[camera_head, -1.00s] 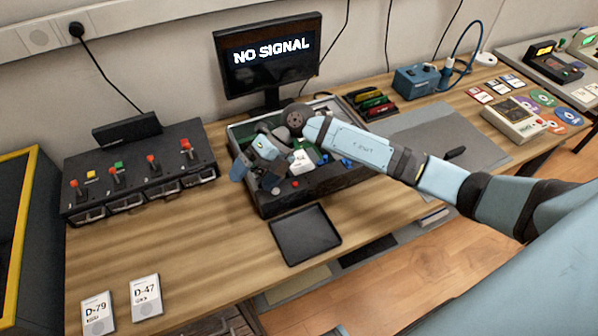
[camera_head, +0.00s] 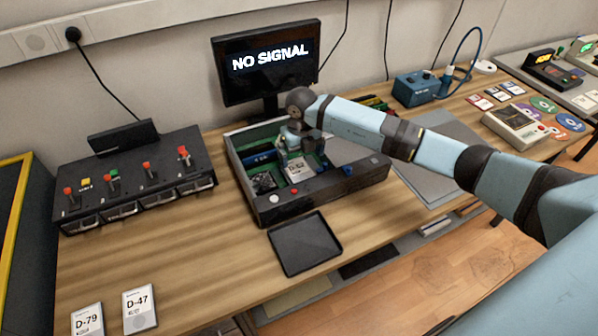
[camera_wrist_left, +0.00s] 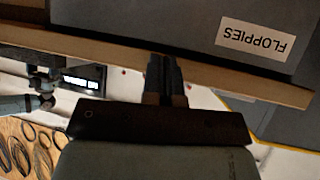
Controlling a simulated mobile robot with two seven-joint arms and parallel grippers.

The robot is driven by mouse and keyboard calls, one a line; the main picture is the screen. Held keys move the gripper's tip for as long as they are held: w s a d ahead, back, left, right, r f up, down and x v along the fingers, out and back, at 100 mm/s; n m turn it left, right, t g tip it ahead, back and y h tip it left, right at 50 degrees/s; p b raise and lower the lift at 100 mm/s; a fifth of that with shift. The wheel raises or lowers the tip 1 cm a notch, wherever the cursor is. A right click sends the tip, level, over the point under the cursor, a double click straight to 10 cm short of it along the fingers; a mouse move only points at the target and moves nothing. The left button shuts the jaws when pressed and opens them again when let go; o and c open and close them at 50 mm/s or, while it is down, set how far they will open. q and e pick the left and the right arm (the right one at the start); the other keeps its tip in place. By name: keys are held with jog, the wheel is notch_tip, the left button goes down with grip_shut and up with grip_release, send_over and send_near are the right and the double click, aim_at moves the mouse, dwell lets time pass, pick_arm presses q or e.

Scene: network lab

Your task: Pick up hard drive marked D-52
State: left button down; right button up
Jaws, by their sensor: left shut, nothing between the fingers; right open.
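A hard drive with a white label (camera_head: 299,169), which seems to read D-52, sits inside the open dark computer case (camera_head: 322,196) in the head view. My right gripper (camera_head: 287,160) is open and points down into the case, close beside the drive's left end. Whether its fingers touch the drive I cannot tell. Two other white-labelled drives, D-79 (camera_head: 87,320) and D-47 (camera_head: 140,308), lie at the front left of the table. My left gripper (camera_wrist_left: 166,62) shows in the left wrist view, shut and empty, near a table edge.
A black tray (camera_head: 304,243) lies in front of the case. A bay unit with levers (camera_head: 138,181) stands left, and a monitor (camera_head: 268,62) stands behind. The left wrist view shows a grey box labelled FLOPPIES (camera_wrist_left: 185,22). Bare wood (camera_head: 180,250) is free at the front left.

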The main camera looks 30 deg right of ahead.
aim_at(298, 169)
jog(key=f, duration=0.4)
jog(key=shift+w+a+f, duration=0.15)
jog(key=shift+w+a, duration=0.15)
jog(key=shift+a, duration=0.05)
jog(key=shift+f, duration=0.55)
jog(key=c, duration=0.9)
jog(key=shift+c, duration=0.7)
jog(key=shift+r, duration=0.1)
